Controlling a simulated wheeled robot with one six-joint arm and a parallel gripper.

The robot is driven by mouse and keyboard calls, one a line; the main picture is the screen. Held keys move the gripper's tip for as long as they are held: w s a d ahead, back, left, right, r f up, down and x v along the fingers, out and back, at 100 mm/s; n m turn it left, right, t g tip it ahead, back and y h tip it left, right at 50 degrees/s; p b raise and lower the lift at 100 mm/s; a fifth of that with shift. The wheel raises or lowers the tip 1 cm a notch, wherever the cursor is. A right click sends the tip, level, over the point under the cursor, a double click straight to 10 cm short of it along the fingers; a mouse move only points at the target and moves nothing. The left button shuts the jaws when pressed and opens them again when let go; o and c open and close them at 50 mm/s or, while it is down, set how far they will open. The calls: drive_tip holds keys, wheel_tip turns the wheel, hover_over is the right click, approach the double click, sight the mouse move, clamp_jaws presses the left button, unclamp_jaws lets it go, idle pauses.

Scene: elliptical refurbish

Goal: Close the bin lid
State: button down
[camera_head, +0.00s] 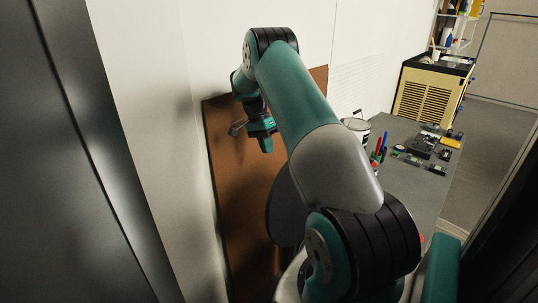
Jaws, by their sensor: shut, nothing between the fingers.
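A dark grey rounded panel (284,212), which looks like the bin lid, stands roughly upright to the left of the grey table. My arm covers its right side. The bin's body is mostly hidden behind my arm, so I cannot tell how the lid meets it. My gripper (254,135) is shut and empty. It is above and to the left of the lid, in front of the brown board, and appears apart from the lid.
A brown board (232,205) stands by the white wall. The grey table (398,190) holds a white container (355,126), red and blue pens (380,146) and several electronic parts (424,146). A yellow cabinet (428,98) stands at the back right. A dark panel fills the left edge.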

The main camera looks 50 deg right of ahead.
drive_tip(key=p+x, duration=0.2)
drive_tip(key=x, duration=0.6)
drive_tip(key=shift+f+p, duration=0.2)
drive_tip(key=shift+p, duration=0.1)
drive_tip(key=shift+s, duration=0.15)
